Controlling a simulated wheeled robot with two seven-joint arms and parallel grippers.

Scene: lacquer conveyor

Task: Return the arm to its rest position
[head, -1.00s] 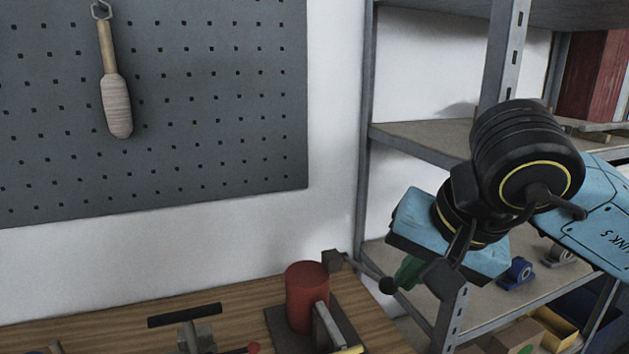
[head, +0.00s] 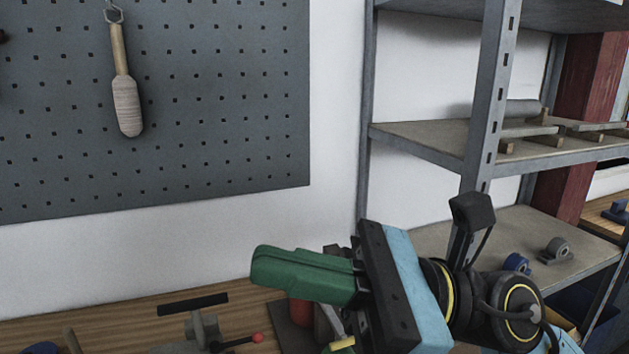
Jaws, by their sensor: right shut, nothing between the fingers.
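My right arm comes in from the lower right of the head view. Its right gripper (head: 262,268) has green fingers pointing left, pressed together with nothing between them. The gripper hangs in the air in front of the wooden workbench and hides part of a red cylinder (head: 301,313) there. My left gripper is not in view.
A grey metal shelf (head: 450,148) stands at the right, its upright close behind the arm. A pegboard (head: 220,90) with a hanging wooden-handled tool (head: 127,105) is on the wall. The workbench (head: 120,318) carries a grey device with a red-knobbed lever (head: 257,337).

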